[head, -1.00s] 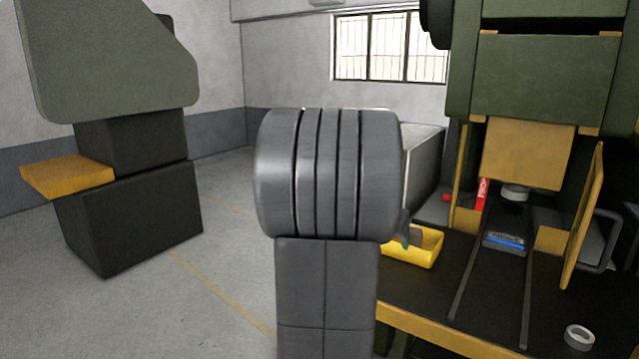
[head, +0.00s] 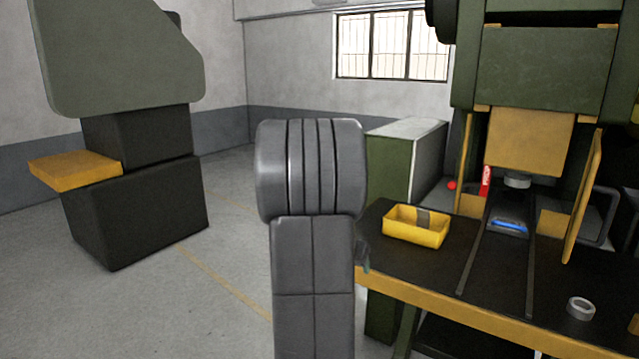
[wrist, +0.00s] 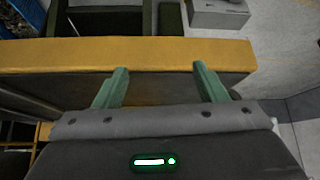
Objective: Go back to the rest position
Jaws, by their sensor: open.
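My gripper (wrist: 162,80) is open in the wrist view, its two green fingers wide apart with nothing between them. Its fingers overlap the yellow front edge (wrist: 120,52) of the bench in that view. In the head view my arm's grey links stand in the middle and hide most of the gripper; only a small greenish part shows beside the bench's left corner, left of the yellow bin (head: 416,234). The bin stands on the bench with a dark grey piece in it. A grey ring (head: 581,308) lies at the bench's right front.
The black bench top (head: 420,266) carries a green press (head: 545,70) with yellow guards and a blue piece (head: 508,227) under it. A green-grey cabinet (head: 392,165) stands behind. Another machine (head: 135,210) stands at the left, with open floor between.

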